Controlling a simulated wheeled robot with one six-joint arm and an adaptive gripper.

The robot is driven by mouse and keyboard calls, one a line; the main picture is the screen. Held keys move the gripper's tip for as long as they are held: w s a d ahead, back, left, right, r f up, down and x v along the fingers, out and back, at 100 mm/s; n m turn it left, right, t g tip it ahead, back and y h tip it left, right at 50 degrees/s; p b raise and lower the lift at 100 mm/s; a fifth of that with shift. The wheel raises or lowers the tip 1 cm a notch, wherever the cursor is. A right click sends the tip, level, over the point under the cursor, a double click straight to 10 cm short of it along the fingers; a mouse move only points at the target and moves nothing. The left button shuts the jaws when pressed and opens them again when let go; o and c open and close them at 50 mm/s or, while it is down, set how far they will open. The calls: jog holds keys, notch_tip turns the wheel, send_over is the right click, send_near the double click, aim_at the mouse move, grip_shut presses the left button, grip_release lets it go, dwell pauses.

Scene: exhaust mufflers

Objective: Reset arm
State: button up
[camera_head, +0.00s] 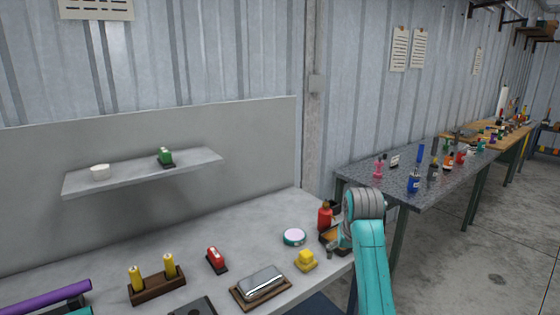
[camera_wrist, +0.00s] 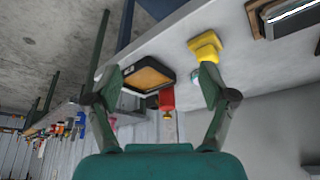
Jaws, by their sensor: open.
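My arm shows in the head view as a teal link with a grey joint, over the right end of the near workbench (camera_head: 215,255). My gripper (camera_wrist: 152,85) shows in the wrist view with its two dark green fingers spread wide and nothing held between them. Beyond the fingers are a black tray with an orange-brown inside (camera_wrist: 148,78), a red bottle (camera_wrist: 166,99) and a yellow block (camera_wrist: 205,45). I cannot tell the exact gap from the fingertips to these. In the head view my gripper is mostly hidden behind the arm.
A shelf (camera_head: 140,175) hangs above. Another table (camera_head: 410,185) with several bottles stands at right.

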jog(key=s+f+t, duration=0.2)
jog(key=s+f, duration=0.5)
jog(key=f, duration=0.6)
jog(key=s+f+t, duration=0.1)
jog(key=s+f, duration=0.7)
jog(key=f, duration=0.5)
jog(key=s+f+t, duration=0.2)
jog(key=s+f, duration=0.3)
jog(key=s, duration=0.5)
jog(key=s+r+t, duration=0.2)
jog(key=s+r, duration=0.2)
jog(key=s, duration=1.1)
jog(key=s+r+t, duration=0.2)
jog(key=s+r, duration=0.2)
jog(key=s, duration=1)
jog(key=s+r+t, duration=0.1)
jog(key=s+r, duration=0.7)
jog(key=r, duration=0.2)
